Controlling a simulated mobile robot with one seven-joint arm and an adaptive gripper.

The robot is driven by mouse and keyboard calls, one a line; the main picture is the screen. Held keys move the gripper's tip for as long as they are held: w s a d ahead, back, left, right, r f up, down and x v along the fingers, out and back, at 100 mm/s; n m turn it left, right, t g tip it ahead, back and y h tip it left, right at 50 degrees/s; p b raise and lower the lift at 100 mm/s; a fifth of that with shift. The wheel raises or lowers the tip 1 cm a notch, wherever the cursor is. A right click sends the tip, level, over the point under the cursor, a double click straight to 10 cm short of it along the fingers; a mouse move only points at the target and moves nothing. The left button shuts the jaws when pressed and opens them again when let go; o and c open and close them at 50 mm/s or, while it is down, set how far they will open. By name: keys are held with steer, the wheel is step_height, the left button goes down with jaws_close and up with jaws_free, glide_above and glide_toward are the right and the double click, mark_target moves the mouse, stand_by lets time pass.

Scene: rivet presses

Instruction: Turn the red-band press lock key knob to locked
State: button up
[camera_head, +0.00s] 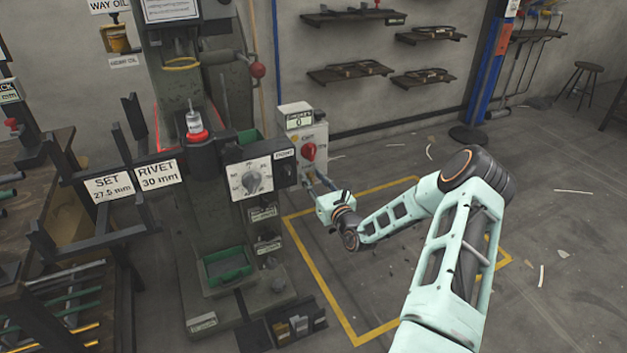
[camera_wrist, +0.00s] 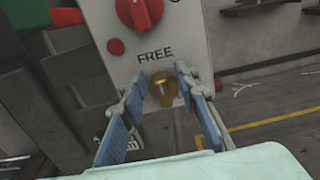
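The brass lock key knob (camera_wrist: 163,88) sits under the word FREE on the pale control box (camera_wrist: 185,30). Its slot or ridge looks roughly upright, tilted slightly. My gripper (camera_wrist: 161,92) is open, with one blue-padded finger to each side of the knob. I cannot tell whether either fingertip touches it. In the head view my gripper (camera_head: 318,184) is at the lower part of the control box (camera_head: 314,139), and the key knob is hidden there. The press (camera_head: 168,85) stands left of the box, with a red ring (camera_head: 197,136) on it.
A red rotary knob (camera_wrist: 138,12) and a red button (camera_wrist: 116,47) lie above the key knob. A rack (camera_head: 60,215) stands at the left. The floor inside the yellow outline (camera_head: 330,290) is mostly clear.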

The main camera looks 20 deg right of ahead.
steer(key=shift+c, duration=0.3)
jaws_close()
steer(key=shift+p, duration=0.4)
steer(key=shift+d+r+m+p, duration=0.15)
steer(key=shift+d+m+p, duration=0.05)
steer(key=shift+m+p, duration=0.85)
steer(key=m+p, duration=0.2)
steer(key=m, duration=0.1)
steer(key=m+p, duration=0.1)
steer(key=m, duration=0.1)
steer(key=shift+d+f+m, duration=0.25)
steer(key=shift+d, duration=0.1)
steer(key=m, duration=0.1)
steer(key=m+p, duration=0.1)
steer(key=m, duration=0.1)
steer(key=m+p, duration=0.1)
steer(key=m, duration=0.1)
steer(key=shift+d+f, duration=0.25)
steer(key=shift+f, duration=0.15)
steer(key=m, duration=0.5)
steer(key=shift+f+p, duration=0.35)
steer(key=shift+f, duration=0.05)
steer(key=shift+m, duration=0.3)
